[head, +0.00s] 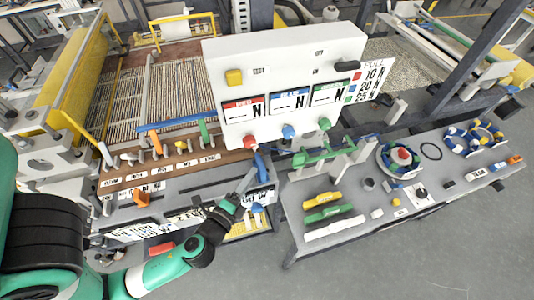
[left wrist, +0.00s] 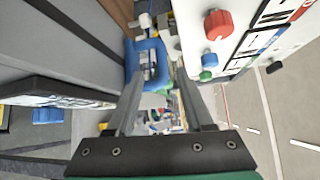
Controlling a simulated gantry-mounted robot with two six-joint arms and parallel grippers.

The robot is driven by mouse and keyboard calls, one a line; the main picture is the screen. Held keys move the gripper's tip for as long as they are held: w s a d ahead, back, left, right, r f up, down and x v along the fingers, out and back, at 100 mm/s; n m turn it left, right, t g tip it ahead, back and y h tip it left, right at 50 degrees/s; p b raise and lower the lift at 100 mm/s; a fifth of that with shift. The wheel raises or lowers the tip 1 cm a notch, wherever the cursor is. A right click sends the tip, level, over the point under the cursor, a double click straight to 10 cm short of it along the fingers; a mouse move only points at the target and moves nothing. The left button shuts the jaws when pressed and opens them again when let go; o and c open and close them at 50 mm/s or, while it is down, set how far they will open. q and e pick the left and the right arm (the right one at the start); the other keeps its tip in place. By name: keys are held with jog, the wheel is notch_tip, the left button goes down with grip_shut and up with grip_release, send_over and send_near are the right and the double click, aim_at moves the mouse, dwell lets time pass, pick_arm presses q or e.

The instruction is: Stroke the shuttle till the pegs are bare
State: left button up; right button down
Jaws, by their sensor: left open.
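My left gripper (head: 250,178) reaches in from the lower left to the right end of the brown board (head: 170,172). It is open, and its two fingers (left wrist: 160,85) show apart in the left wrist view. A blue looped piece (head: 261,166) stands at that end of the board, close to the fingertips. In the left wrist view the blue loop (left wrist: 130,62) lies just beyond the fingertips; I cannot tell whether they touch it or whether it is the shuttle. Several short pegs (head: 141,157) stand along the board above white labels. My right gripper is not in view.
A white panel (head: 290,60) with coloured knobs overhangs the board's right end, close to my gripper. A grey bench (head: 350,205) at the right holds coloured tools and spools. A corded mesh bed (head: 170,90) lies behind the board. Open floor (head: 400,260) lies in front.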

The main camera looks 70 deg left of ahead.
pick_arm(q)
jog(key=p+x, duration=0.1)
jog(key=x, duration=0.9)
jog(key=shift+r+p, duration=0.1)
jog(key=shift+p, duration=0.3)
jog(key=shift+c, duration=0.4)
grip_shut()
